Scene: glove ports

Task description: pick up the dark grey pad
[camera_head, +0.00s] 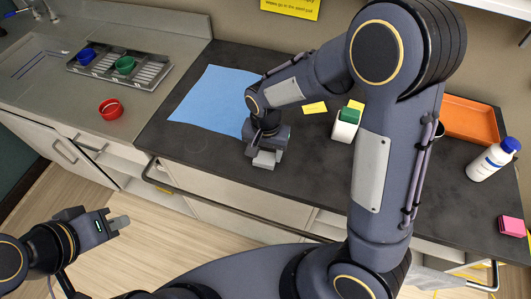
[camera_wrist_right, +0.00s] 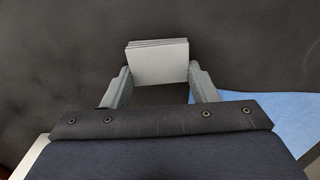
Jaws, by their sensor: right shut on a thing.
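A grey pad (camera_wrist_right: 158,60) with thin layers along its top edge stands between the two fingers of my right gripper (camera_wrist_right: 157,85) in the right wrist view. My right gripper is shut on it. In the head view my right gripper (camera_head: 266,158) is low over the dark counter, just right of the blue sheet, and the pad (camera_head: 264,160) is partly hidden by the fingers. I cannot tell whether the pad touches the counter. My left gripper (camera_head: 120,223) is empty at the lower left, away from the counter; its finger gap cannot be made out.
The dark counter (camera_head: 210,165) holds a blue sheet (camera_head: 210,98), yellow notes (camera_head: 314,108), a green-and-white box (camera_head: 345,125), an orange tray (camera_head: 470,120), a white bottle (camera_head: 490,162) and a pink block (camera_head: 511,226). A red bowl (camera_head: 110,109) and a rack (camera_head: 120,68) with cups are left.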

